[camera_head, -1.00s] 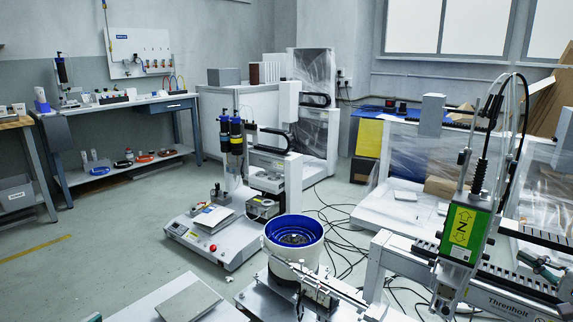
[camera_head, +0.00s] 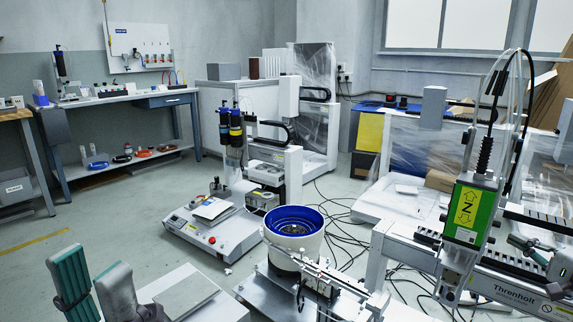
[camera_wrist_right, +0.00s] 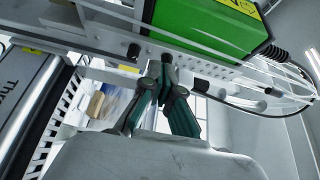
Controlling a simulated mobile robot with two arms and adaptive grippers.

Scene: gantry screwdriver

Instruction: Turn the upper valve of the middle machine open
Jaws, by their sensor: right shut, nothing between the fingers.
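My right gripper (camera_head: 527,246) is at the right edge, beside the gantry with the green screwdriver unit (camera_head: 468,213). In the right wrist view its fingers (camera_wrist_right: 166,62) are shut and empty, close below the green unit (camera_wrist_right: 205,25).
A white-and-blue bowl feeder (camera_head: 290,262) stands in the centre foreground. The gantry rail (camera_head: 490,280) fills the lower right. A workbench (camera_head: 130,102) and a wall panel (camera_head: 140,47) with several small fittings are at the back left. Cables lie on the floor; floor at the left is clear.

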